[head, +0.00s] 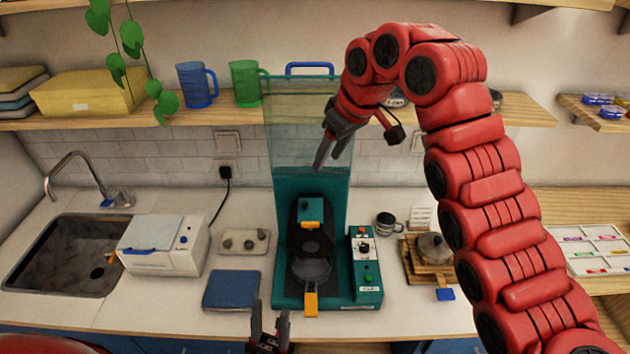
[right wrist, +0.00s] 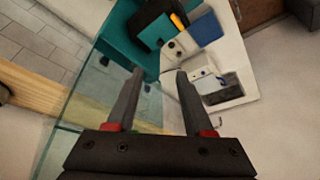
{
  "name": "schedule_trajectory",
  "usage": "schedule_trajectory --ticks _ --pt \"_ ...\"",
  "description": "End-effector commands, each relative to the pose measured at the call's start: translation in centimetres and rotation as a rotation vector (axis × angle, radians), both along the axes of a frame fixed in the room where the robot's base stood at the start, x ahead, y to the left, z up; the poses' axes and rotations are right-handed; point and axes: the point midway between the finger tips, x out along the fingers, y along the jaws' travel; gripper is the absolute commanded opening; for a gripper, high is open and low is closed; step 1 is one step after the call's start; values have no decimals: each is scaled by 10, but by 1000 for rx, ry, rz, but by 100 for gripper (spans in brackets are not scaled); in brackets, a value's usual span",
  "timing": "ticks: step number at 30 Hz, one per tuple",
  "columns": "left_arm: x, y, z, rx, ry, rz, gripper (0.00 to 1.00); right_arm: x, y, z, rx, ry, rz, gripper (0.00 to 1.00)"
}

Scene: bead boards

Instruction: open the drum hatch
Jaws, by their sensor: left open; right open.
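A teal machine (head: 283,292) stands on the counter in the middle of the head view. Its black drum body (head: 312,240) carries an orange tab (head: 311,224) at the front. Which part is the hatch is hard to tell at this size. Below it sits a round dark pan (head: 312,267) with an orange handle (head: 311,303). A clear shield (head: 290,120) with a blue handle (head: 310,66) stands raised above. My right gripper (head: 326,160) is open and empty, up beside the shield; it also shows in the right wrist view (right wrist: 160,74). My left gripper (head: 269,308) is open and empty at the counter's front.
A control box (head: 366,270) with knobs adjoins the machine's right side. A blue pad (head: 232,290) and a knobbed tray (head: 244,241) lie left of it. A mug (head: 387,224) and a wooden stand (head: 430,262) are on the right. A shelf (head: 235,111) crosses behind the shield.

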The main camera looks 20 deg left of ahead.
Motion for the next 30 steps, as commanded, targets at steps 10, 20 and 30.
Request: schedule_trajectory --ticks 10,20,30 --pt "0 0 11 0 1 0 44 2 9 -21 -4 5 5 52" --pt "0 0 28 0 0 0 44 11 28 -71 -1 8 5 52" --pt "0 0 62 0 1 0 44 24 49 -134 -9 7 3 52"
